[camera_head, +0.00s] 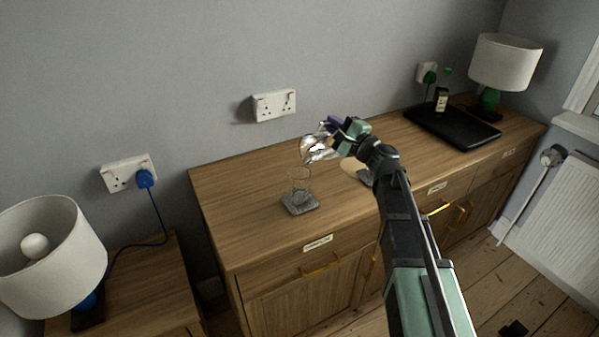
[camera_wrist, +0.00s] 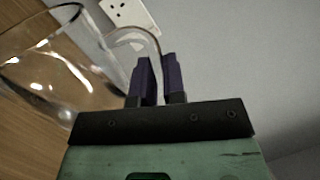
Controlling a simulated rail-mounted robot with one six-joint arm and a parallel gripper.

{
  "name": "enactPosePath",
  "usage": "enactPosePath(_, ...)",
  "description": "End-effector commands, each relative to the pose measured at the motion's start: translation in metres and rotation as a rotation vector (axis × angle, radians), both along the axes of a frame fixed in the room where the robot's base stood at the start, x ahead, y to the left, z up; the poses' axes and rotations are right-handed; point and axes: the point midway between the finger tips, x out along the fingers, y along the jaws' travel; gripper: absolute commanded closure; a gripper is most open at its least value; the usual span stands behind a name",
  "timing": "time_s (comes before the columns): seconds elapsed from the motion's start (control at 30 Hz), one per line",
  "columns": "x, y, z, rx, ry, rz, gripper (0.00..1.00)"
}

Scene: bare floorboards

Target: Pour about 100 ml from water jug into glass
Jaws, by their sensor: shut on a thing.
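The clear water jug (camera_head: 315,147) is held up above the sideboard, tilted with its mouth toward the left. My gripper (camera_head: 336,125) is shut on the jug's handle. In the wrist view the jug (camera_wrist: 50,75) fills the left side, and its curved handle (camera_wrist: 132,36) passes between the purple fingers (camera_wrist: 160,80). The clear glass (camera_head: 299,184) stands upright on a grey square coaster (camera_head: 300,205), below and left of the jug. I cannot tell from these views whether water is flowing or how much is in the glass.
The wooden sideboard (camera_head: 245,220) is clear left of the glass. A pale round thing (camera_head: 358,171) lies partly behind my arm. A black laptop-like slab (camera_head: 455,128), a small bottle (camera_head: 441,99) and a lamp (camera_head: 503,62) stand at the right. Another lamp (camera_head: 50,250) is lower left.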

Motion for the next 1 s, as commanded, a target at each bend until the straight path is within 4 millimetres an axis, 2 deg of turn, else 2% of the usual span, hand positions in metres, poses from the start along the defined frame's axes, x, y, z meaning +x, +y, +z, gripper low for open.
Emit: enactPosePath(1.0, -0.0062, 0.0055, 0.0077, -0.045, -0.053, 0.0, 1.0)
